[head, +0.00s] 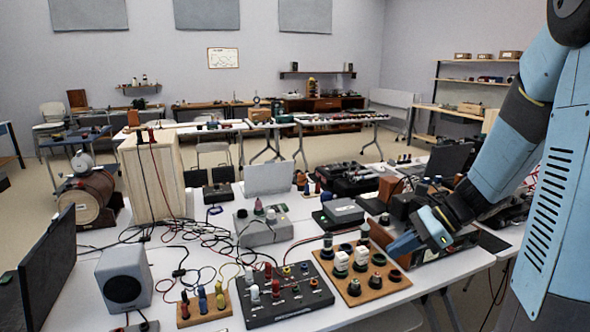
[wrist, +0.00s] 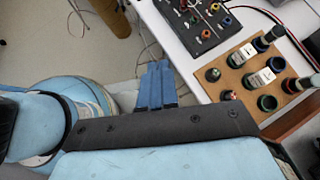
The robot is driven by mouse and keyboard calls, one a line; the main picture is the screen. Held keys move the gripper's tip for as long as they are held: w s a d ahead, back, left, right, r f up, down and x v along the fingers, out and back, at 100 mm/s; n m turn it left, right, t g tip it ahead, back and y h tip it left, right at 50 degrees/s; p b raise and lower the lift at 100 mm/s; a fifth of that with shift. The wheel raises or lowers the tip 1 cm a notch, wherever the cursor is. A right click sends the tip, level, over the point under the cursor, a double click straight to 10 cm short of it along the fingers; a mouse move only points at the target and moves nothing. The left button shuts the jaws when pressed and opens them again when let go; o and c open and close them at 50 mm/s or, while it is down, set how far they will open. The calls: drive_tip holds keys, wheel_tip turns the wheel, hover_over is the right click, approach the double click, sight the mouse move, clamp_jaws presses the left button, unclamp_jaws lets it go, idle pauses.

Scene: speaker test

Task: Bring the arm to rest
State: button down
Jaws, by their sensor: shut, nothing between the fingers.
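My gripper (head: 406,243) is at the right of the head view, at the end of my blue arm, near the right end of the white table (head: 213,234). In the wrist view my gripper (wrist: 157,72) shows its blue fingers pressed together with nothing between them. The fingers point past the table's edge, with the floor below them. A wooden board with knobs and terminals (head: 385,291) lies just left of the gripper in the head view. The same board (wrist: 238,84) is to the right of the fingers in the wrist view, apart from them.
A black panel with coloured knobs (head: 287,312) lies beside the wooden board. A grey speaker (head: 124,281), a wooden cabinet (head: 153,176) and loose cables crowd the table's left. Black boxes and instruments stand behind the gripper. Bare floor (wrist: 20,45) shows left in the wrist view.

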drive_tip(key=s+r+n+t+h, duration=0.4)
drive_tip(key=s+r+n+h, duration=0.5)
drive_tip(key=s+r+n, duration=0.4)
drive_tip(key=shift+s+r+n+t+h, duration=0.3)
drive_tip(key=shift+r+n, duration=0.2)
drive_tip(key=shift+n, duration=2.3)
